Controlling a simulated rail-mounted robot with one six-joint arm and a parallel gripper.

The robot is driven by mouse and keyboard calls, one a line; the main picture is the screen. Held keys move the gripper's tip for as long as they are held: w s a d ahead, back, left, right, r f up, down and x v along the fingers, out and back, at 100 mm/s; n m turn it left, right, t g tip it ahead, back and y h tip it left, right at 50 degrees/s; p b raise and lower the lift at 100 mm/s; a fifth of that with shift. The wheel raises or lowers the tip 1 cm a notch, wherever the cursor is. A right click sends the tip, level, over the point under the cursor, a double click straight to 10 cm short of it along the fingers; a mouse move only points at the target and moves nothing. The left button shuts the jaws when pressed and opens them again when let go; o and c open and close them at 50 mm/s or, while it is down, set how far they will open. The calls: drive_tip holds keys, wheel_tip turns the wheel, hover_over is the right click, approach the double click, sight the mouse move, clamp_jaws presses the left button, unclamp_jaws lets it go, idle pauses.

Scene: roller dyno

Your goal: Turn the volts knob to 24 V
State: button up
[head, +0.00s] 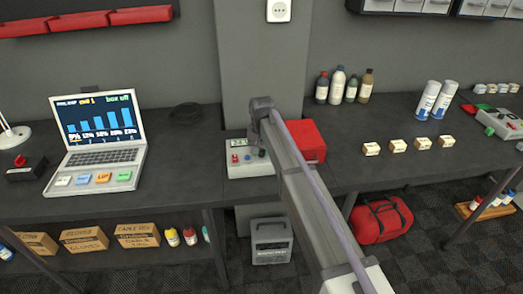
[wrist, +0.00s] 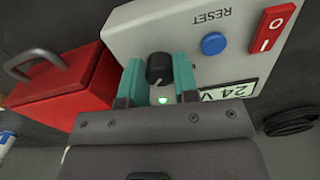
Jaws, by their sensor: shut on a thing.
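The grey control box (head: 252,170) stands on the bench, partly behind my arm. In the wrist view, the box (wrist: 150,25) shows a black volts knob (wrist: 159,68) with a pale pointer line. My gripper (wrist: 158,75) has its teal fingers on either side of the knob, shut on it. The plate (wrist: 230,90) beside the right finger reads 24 V and is partly covered by my gripper. A small green light (wrist: 163,99) shows between the fingers.
A blue RESET button (wrist: 214,43) and a red rocker switch (wrist: 272,27) are on the same box. A red case with a handle (wrist: 65,85) stands close beside it. A laptop (head: 100,140) is to the left; small cartons (head: 397,146) are to the right.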

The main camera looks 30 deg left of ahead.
sight(262, 151)
drive_tip(key=o, duration=0.9)
drive_tip(key=shift+o, duration=0.2)
wheel_tip(262, 151, up, 11)
drive_tip(key=p, duration=1)
drive_tip(key=shift+p, duration=0.4)
drive_tip(key=shift+f, duration=0.1)
